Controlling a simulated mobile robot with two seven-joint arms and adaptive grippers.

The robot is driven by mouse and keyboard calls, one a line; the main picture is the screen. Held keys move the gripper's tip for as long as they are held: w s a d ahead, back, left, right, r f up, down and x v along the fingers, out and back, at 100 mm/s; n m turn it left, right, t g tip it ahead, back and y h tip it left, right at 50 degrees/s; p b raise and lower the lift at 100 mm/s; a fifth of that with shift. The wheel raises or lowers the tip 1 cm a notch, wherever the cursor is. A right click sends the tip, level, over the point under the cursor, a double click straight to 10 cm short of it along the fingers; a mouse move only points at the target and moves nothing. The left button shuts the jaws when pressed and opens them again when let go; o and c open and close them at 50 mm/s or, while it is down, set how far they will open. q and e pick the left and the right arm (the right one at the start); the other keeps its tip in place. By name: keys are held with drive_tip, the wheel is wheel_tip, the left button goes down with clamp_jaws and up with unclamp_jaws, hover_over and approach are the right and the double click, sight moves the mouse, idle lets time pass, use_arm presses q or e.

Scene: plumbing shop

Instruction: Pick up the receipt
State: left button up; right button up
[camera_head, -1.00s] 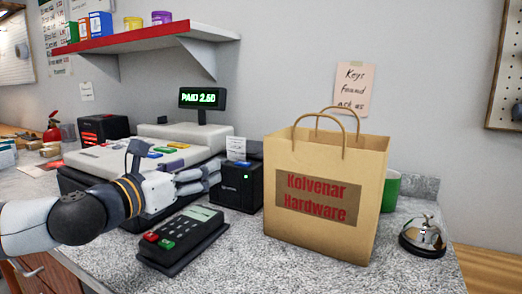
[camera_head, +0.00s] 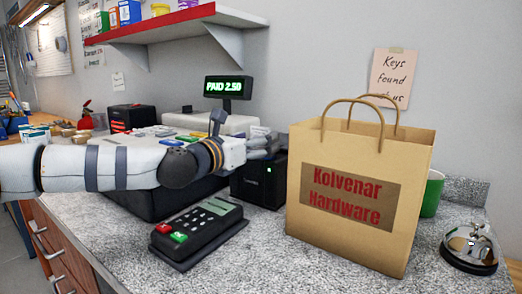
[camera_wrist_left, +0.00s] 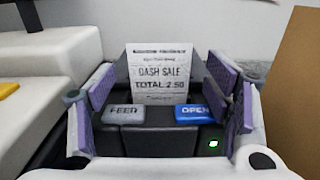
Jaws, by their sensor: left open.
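The white receipt (camera_wrist_left: 160,82) stands upright out of the black receipt printer (camera_wrist_left: 148,142) in the left wrist view. Its print reads "CASH SALE TOTAL 2.50". The printer has a grey FEED button and a blue OPEN button. My left gripper (camera_wrist_left: 163,95) is open, with purple-padded fingers on both sides of the receipt and apart from it. My right gripper is not in view.
A paper bag (camera_head: 312,238) stands close right of the printer. A card terminal (camera_head: 200,232) lies in front on the counter. The cash register (camera_head: 140,193) is to the left, with its display (camera_head: 228,88) behind. A bell (camera_head: 470,248) sits at far right.

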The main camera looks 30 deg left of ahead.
use_arm(q)
drive_tip(key=c, duration=0.8)
drive_tip(key=shift+o, duration=0.2)
drive_tip(key=shift+r, duration=0.1)
